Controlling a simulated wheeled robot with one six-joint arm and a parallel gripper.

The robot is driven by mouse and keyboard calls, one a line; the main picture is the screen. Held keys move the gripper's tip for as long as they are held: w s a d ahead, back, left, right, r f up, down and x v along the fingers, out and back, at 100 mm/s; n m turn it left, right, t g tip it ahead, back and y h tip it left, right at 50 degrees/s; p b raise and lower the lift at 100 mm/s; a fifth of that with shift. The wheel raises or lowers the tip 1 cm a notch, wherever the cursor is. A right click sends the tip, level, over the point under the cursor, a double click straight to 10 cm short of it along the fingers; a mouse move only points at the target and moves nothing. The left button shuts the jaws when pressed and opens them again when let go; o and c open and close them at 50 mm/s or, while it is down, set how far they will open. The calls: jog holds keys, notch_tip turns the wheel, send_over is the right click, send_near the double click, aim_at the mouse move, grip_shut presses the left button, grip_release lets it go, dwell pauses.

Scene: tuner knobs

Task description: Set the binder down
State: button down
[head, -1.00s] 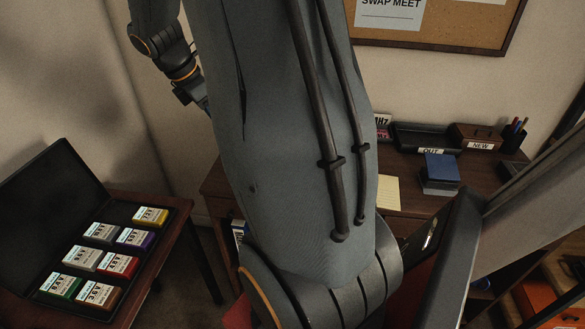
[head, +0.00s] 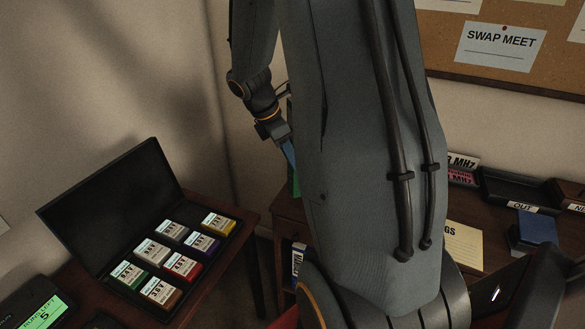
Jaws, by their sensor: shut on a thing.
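My gripper (head: 284,140) is in the upper middle of the head view, above the left end of the desk. It is shut on the binder (head: 295,183), of which only a narrow green edge shows below the jaws, with a blue strip beside it. My own arm hides most of the binder, so its tilt and whether it touches the desk cannot be told.
The desk (head: 289,207) runs behind my arm. On it are a yellow note (head: 464,247), a blue box (head: 535,230) and a black tray marked OUT (head: 510,187). An open case (head: 110,215) with several labelled blocks stands on a side table (head: 232,262). A corkboard (head: 450,50) hangs above.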

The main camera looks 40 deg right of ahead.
aim_at(290, 166)
jog(key=shift+f, duration=1.9)
jog(key=c, duration=1.1)
grip_release()
jog(key=shift+a+f, duration=0.1)
jog(key=b+v, duration=0.2)
jog(key=v, duration=0.9)
jog(key=s+a+f+m+t+y, duration=0.1)
jog(key=s+a+f+m, duration=0.1)
jog(key=a, duration=0.4)
jog(key=s+a+f+m+y, duration=0.2)
jog(key=s+a+f+m, duration=0.1)
jog(key=a+m, duration=0.4)
jog(key=s+a+f+m+t+y, duration=0.1)
jog(key=s+a+f+m, duration=0.1)
jog(key=s+a+m, duration=0.3)
jog(key=shift+a+f+t, duration=0.15)
jog(key=shift+a, duration=0.4)
jog(key=shift+a+f+t, duration=0.15)
jog(key=shift+a, duration=0.4)
